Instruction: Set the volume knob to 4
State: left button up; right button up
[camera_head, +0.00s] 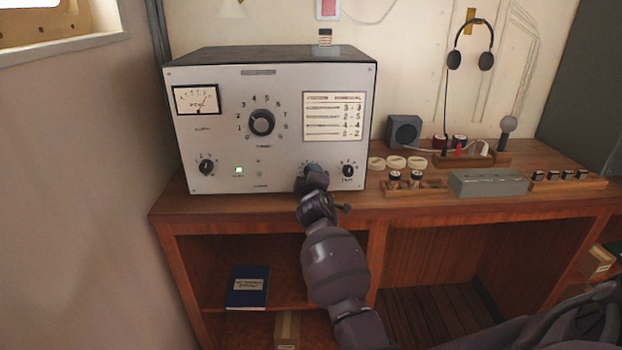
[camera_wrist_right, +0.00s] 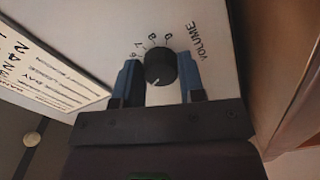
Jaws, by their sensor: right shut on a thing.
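The volume knob (camera_wrist_right: 159,65) is a small dark round knob with a light pointer line, on the light panel of the grey radio set (camera_head: 222,140). The word VOLUME stands beside it in the right wrist view. My right gripper (camera_head: 312,172) is at the lower right of the panel and mostly hides the knob in the head view. In the wrist view its two blue fingers stand on either side of the knob, shut on it. The pointer line points to the lower left of that view. Some digits show above the knob; the number at the pointer is not readable. My left gripper is not in view.
The panel also has a large numbered dial (camera_head: 261,122), a meter (camera_head: 196,99), a printed card (camera_head: 334,116) and small knobs at lower left (camera_head: 206,166) and lower right (camera_head: 348,170). The right knob is close to my gripper. A speaker (camera_head: 404,131) stands right of the set.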

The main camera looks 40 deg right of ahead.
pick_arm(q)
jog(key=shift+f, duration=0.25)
pick_arm(e)
jog(key=shift+m, duration=0.8)
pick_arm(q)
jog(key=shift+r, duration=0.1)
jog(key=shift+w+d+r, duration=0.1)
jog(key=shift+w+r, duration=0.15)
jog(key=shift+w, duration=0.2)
pick_arm(e)
jog(key=o, duration=0.9)
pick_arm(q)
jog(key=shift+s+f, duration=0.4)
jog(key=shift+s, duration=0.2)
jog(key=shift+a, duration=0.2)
pick_arm(e)
jog(key=shift+s, duration=0.15)
